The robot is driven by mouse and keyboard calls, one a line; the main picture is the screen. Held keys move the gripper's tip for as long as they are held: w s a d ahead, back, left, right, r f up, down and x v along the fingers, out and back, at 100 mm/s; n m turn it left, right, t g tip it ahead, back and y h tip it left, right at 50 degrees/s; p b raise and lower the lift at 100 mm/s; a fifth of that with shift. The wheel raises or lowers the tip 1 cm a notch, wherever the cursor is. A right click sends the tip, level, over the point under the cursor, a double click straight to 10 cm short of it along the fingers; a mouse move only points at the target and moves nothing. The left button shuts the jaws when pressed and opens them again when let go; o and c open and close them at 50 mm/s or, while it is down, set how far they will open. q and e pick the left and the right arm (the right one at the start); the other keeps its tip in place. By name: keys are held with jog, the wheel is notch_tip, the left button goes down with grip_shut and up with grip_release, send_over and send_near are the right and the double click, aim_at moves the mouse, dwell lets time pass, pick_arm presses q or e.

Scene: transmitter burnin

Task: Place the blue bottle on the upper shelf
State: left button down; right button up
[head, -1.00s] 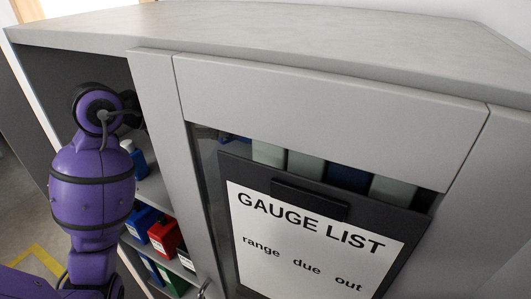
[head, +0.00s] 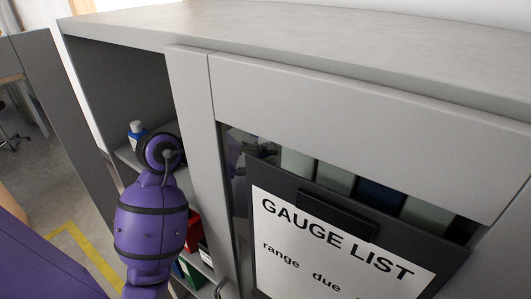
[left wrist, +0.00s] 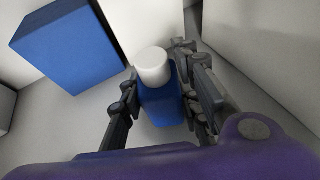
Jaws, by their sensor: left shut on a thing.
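The blue bottle with a white cap (head: 137,128) shows in the head view inside the open left bay of the grey cabinet, just left of my left wrist and by the upper shelf (head: 126,157). In the left wrist view the blue bottle (left wrist: 160,105) is between the fingers of my left gripper (left wrist: 157,72), which is shut on it. In the head view my own arm hides the fingers and the bottle's lower part. I cannot tell whether its base touches the shelf. My right gripper is not in view.
A blue box (left wrist: 75,42) lies left of the bottle in the left wrist view. Red (head: 193,230) and other coloured items sit on a lower shelf.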

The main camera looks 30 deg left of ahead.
pick_arm(q)
jog(key=shift+f, duration=0.25)
jog(key=c, duration=1.3)
grip_release()
jog(key=shift+r, duration=0.1)
jog(key=shift+r, duration=0.25)
jog(key=v, duration=1.2)
jog(key=shift+b, duration=0.3)
